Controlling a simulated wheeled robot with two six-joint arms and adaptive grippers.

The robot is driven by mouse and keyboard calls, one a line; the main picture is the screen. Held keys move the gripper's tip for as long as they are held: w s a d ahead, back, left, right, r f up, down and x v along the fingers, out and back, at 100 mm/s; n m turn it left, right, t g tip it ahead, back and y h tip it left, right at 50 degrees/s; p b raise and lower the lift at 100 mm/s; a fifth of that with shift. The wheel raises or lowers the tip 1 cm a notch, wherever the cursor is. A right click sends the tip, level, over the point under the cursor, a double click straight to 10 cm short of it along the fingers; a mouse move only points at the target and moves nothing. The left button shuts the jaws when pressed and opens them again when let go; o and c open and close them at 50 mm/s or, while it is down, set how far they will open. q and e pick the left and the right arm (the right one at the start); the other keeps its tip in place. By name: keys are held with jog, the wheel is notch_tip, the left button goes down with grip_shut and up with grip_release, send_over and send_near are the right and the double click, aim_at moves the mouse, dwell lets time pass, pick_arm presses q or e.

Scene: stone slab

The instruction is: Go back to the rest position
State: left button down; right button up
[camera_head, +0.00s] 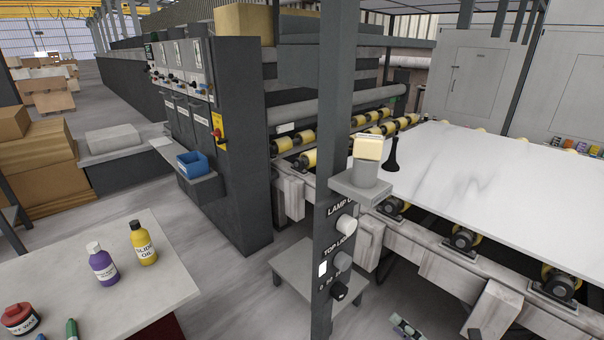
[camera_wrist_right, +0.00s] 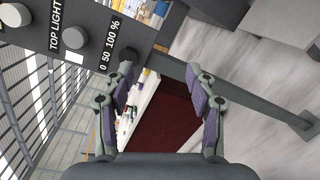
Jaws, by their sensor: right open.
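My right gripper (camera_wrist_right: 160,78) is open in the right wrist view, with purple pads on its two fingers and nothing between them. Only a small part of it (camera_head: 407,328) shows at the bottom edge of the head view, right of the dark control post (camera_head: 334,170). The post carries white and grey knobs, a lit white switch and a black knob (camera_head: 339,291). In the wrist view the post's labelled face (camera_wrist_right: 85,35) lies beyond the fingertips, at the upper left. I cannot tell the exact gap. My left gripper is not in view.
A white stone slab (camera_head: 480,180) lies on the roller line at right. A small grey table (camera_head: 300,262) stands behind the post. A worktop (camera_head: 95,300) at lower left holds a purple bottle (camera_head: 103,264), a yellow bottle (camera_head: 144,244) and a red tin (camera_head: 19,319).

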jog(key=d+f+m+h, duration=0.65)
jog(key=d+f, duration=0.35)
jog(key=f, duration=0.2)
jog(key=s+d+f+m+g+h, duration=0.2)
jog(key=s+d+f+m, duration=0.25)
jog(key=f, duration=0.45)
jog(key=s+d+f+m+g+h, duration=0.25)
jog(key=s+f+m, duration=0.3)
jog(key=f, duration=0.35)
jog(key=s+a+f+m+g, duration=0.4)
jog(key=s+f+m, duration=0.3)
jog(key=s+f, duration=0.3)
jog(key=s+a+f+m+g+y, duration=0.1)
jog(key=s+a+f+m+g, duration=0.4)
jog(key=s+a+f, duration=0.4)
jog(key=s+a, duration=0.2)
jog(key=s, duration=0.2)
jog(key=shift+a+f, duration=0.25)
jog(key=shift+a, duration=0.1)
jog(key=shift+m, duration=0.25)
